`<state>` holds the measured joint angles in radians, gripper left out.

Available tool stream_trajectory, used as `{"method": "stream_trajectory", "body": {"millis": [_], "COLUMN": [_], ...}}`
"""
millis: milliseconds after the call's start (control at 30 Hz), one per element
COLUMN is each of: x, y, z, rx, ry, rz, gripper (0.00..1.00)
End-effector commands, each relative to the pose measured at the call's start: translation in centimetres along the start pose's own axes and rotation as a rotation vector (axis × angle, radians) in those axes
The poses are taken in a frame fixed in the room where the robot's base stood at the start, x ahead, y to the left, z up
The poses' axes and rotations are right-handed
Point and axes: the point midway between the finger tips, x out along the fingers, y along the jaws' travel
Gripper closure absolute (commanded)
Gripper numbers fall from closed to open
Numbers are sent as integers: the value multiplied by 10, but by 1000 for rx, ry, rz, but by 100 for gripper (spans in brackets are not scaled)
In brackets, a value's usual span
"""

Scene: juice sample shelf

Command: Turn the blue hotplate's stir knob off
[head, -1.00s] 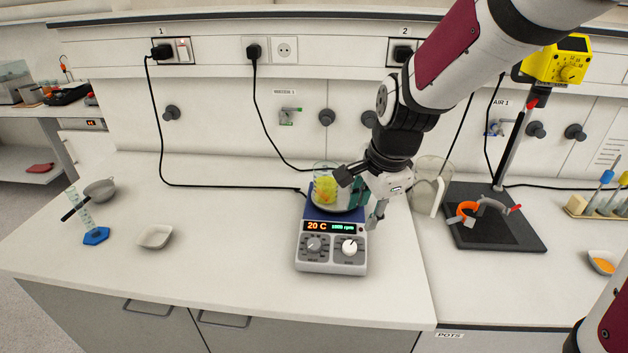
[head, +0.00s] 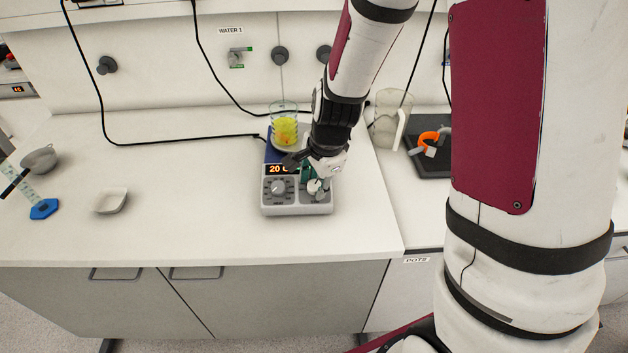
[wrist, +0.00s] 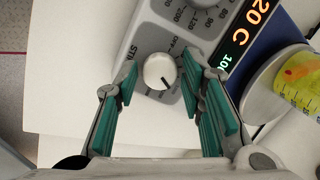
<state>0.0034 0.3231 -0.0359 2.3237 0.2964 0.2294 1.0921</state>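The blue hotplate (head: 271,206) stands on the white bench, with a grey front panel and a lit display reading 20 C. Its stir knob (wrist: 160,71) is white and round, with a dark pointer line, and sits beside the partly hidden "STIR" lettering. In the head view the stir knob (head: 314,187) is partly hidden by my gripper (head: 316,182). My gripper (wrist: 160,95) is open in the wrist view, its green-padded fingers on either side of the knob with gaps visible. The grey heat knob (head: 278,187) is to the left of the stir knob in the head view.
A glass beaker with yellow liquid (head: 285,130) stands on the hotplate's top, just behind my gripper. A clear jug (head: 388,118) stands behind to the right. A white dish (head: 110,201) lies to the left. The bench between dish and hotplate is clear.

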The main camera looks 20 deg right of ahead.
Motion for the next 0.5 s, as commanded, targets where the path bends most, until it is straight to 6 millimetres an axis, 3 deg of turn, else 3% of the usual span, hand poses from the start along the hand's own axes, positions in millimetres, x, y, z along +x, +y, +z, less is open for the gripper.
{"method": "stream_trajectory", "body": {"millis": [300,467,500], "x": [2,2,2], "y": [0,0,0], "z": [0,0,0], "rx": [0,0,0], "ry": [0,0,0], "rz": [-1,-1,-1], "gripper": [64,100,100]}}
